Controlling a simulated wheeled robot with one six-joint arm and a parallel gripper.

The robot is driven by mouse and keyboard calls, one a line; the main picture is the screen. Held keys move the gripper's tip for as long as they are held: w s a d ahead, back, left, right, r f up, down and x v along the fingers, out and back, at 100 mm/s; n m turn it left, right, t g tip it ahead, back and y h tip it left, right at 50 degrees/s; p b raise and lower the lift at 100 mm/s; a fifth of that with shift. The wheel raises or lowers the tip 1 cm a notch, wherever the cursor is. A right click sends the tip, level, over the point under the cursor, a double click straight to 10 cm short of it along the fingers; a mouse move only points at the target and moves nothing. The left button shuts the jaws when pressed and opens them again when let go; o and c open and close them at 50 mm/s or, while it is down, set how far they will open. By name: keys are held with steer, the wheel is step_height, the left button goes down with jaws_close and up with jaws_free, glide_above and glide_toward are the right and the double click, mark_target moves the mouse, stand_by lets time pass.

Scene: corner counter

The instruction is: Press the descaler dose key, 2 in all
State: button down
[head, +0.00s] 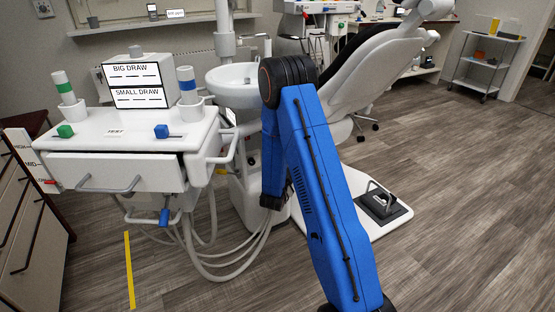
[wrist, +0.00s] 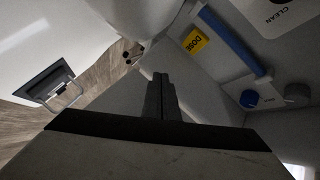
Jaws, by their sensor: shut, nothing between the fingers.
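A yellow patch marked DOSE (wrist: 195,41) shows in the wrist view, on a pale surface beside a blue bar (wrist: 230,40). I cannot tell whether this patch is the key itself or its label. My gripper (wrist: 160,78) is shut and empty, its dark fingers pointing up the picture. In the picture, the fingertips are below and left of the patch, with no contact visible. In the head view a small yellow patch (head: 221,172) shows low beside the white unit, left of my blue arm. The gripper itself is largely hidden there behind my arm.
Blue (wrist: 249,98) and grey (wrist: 297,94) knobs and a CLEAN label (wrist: 288,14) are right of the fingers. A white drawer cart (head: 120,170) with looping hoses stands left of my arm. A foot pedal (head: 380,203) lies right. Floor is free at right.

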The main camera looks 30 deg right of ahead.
steer(key=shift+w+a, duration=0.1)
steer(key=shift+w, duration=3.85)
steer(key=shift+w, duration=0.4)
steer(key=shift+w, duration=0.6)
steer(key=shift+s, duration=1.05)
steer(key=shift+s, duration=0.1)
steer(key=s, duration=0.4)
steer(key=shift+s, duration=0.4)
